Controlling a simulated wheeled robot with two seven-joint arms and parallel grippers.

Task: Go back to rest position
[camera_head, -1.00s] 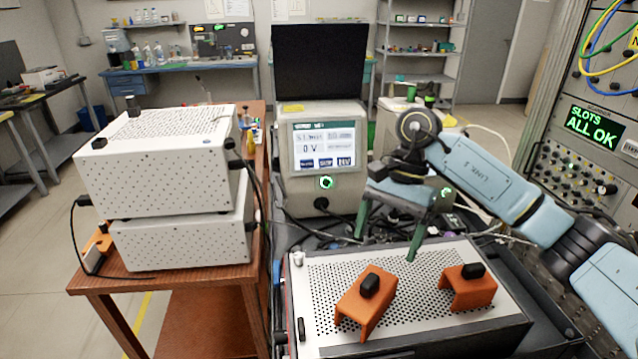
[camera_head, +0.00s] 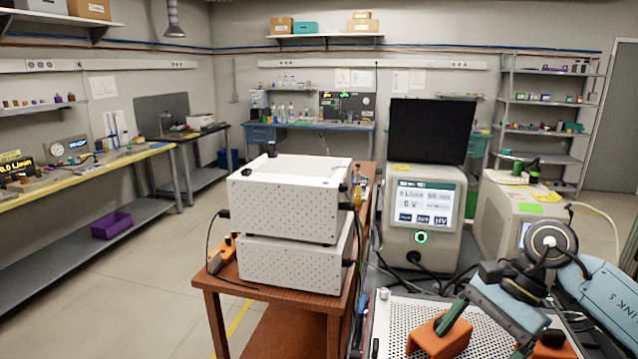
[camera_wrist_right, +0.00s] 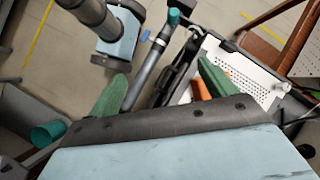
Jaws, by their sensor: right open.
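My right gripper (camera_head: 488,330) is at the lower right of the head view, with its green fingers spread apart and nothing between them. A second orange bracket (camera_head: 553,348) is partly cut off at the bottom edge. In the right wrist view the green fingers (camera_wrist_right: 162,78) are also wide apart and empty. The perforated top (camera_wrist_right: 245,78) shows beyond the right finger. My left gripper is not in view.
Two stacked white boxes (camera_head: 285,200) stand on a brown wooden table (camera_head: 275,300). The instrument with a lit screen (camera_head: 420,215) stands behind the perforated top. Workbenches line the left and back walls.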

